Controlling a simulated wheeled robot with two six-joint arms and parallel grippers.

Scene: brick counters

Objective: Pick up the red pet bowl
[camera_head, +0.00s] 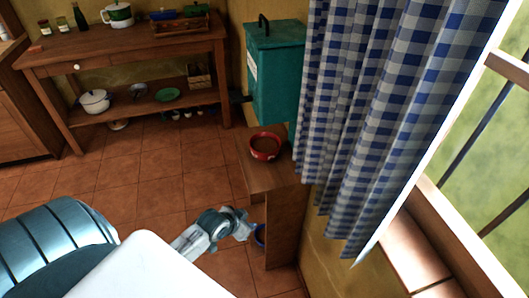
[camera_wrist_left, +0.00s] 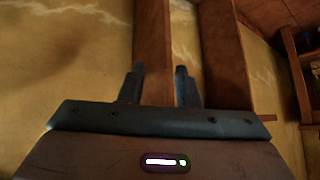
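The red pet bowl (camera_head: 265,146), with brown contents, sits upright on top of a small wooden stand (camera_head: 277,181), below a teal box. My left gripper (camera_head: 246,229) is low beside the stand, in front of and below the bowl, and apart from it. In the left wrist view the two dark fingers (camera_wrist_left: 158,88) are spread with nothing held between them. That view faces a yellow wall and wooden uprights, and the bowl does not show there. My right gripper is not in view.
The teal box (camera_head: 275,75) hangs close behind the bowl. A blue checked curtain (camera_head: 370,110) and window are at the right. A wooden table (camera_head: 125,47) with pots stands at the back left. The tiled floor is open.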

